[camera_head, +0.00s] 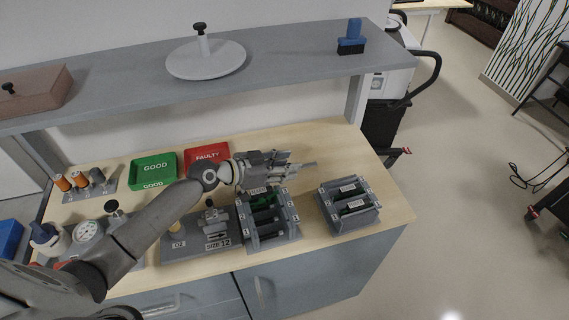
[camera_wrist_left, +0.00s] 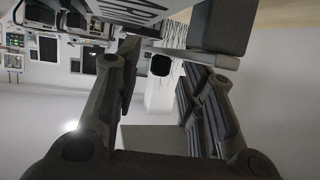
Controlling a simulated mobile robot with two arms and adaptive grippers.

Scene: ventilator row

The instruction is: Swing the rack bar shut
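My left gripper (camera_head: 284,166) reaches in from the left and hangs above the back of the left slotted rack (camera_head: 268,237). In the left wrist view its two fingers (camera_wrist_left: 170,85) stand wide apart. A light grey bar (camera_wrist_left: 200,58) with a dark end crosses beyond the fingertips in that view; I cannot tell whether a finger touches it. In the head view a thin grey rod (camera_head: 309,165) shows just past the fingertips. The gripper hides part of the rack's back, so how the bar joins the rack is unclear. My right gripper is not in view.
A second slotted rack (camera_head: 352,218) stands to the right. Green (camera_head: 154,172) and red (camera_head: 193,161) trays lie behind my arm. A size gauge block (camera_head: 190,249) is left of the rack. A grey shelf (camera_head: 130,88) overhangs the bench's back. The bench's right end (camera_head: 390,190) is clear.

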